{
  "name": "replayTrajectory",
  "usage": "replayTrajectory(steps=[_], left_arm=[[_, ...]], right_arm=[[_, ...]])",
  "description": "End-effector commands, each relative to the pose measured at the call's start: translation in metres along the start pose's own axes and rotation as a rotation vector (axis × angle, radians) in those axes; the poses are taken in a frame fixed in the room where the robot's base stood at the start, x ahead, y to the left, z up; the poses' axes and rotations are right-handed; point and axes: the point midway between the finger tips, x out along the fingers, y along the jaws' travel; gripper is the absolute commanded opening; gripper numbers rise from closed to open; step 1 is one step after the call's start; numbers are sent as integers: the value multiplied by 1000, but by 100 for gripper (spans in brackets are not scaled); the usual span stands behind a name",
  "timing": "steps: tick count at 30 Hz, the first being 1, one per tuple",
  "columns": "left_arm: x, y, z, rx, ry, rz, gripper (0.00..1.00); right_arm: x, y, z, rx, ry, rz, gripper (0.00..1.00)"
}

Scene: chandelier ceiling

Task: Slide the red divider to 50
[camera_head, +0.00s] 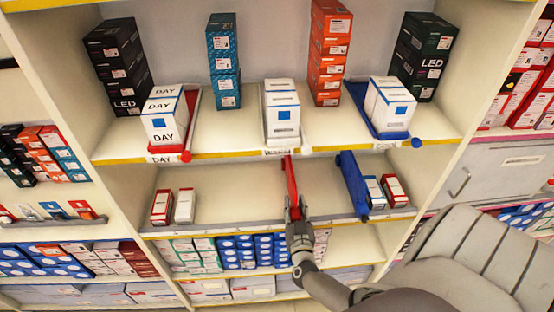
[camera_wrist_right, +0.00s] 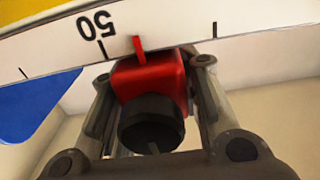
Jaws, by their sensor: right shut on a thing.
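The red divider (camera_head: 291,180) stands on the middle shelf, between two boxes at the left and the blue divider (camera_head: 352,182) at the right. My right gripper (camera_head: 296,212) is at its front end, shut on it. In the right wrist view the divider's red block and black knob (camera_wrist_right: 152,122) sit between the fingers (camera_wrist_right: 150,88). Its thin red pointer (camera_wrist_right: 139,48) lies on the white scale (camera_wrist_right: 175,35), a little right of the tick by the upside-down 50 (camera_wrist_right: 96,25). My left gripper is out of view.
Blue divider material also shows at the left of the right wrist view (camera_wrist_right: 40,108). Small boxes stand at the shelf's left (camera_head: 184,205) and right (camera_head: 394,190). The shelf above (camera_head: 240,130) holds boxed stacks.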

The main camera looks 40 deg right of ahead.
Motion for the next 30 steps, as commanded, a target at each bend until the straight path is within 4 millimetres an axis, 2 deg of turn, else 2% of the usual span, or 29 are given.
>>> replayTrajectory(steps=[4,12,17,18,19,30], left_arm=[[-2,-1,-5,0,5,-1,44],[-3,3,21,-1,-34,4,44],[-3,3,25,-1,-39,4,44],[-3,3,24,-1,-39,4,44],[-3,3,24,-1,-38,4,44],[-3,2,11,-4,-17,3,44]], right_arm=[[0,13,0,-5,-1,1,0],[0,16,1,-2,-1,1,0],[0,16,1,-2,-1,1,0],[0,16,1,-2,-1,1,36],[0,16,1,-2,-1,1,40],[-2,15,1,-1,-1,0,41]])
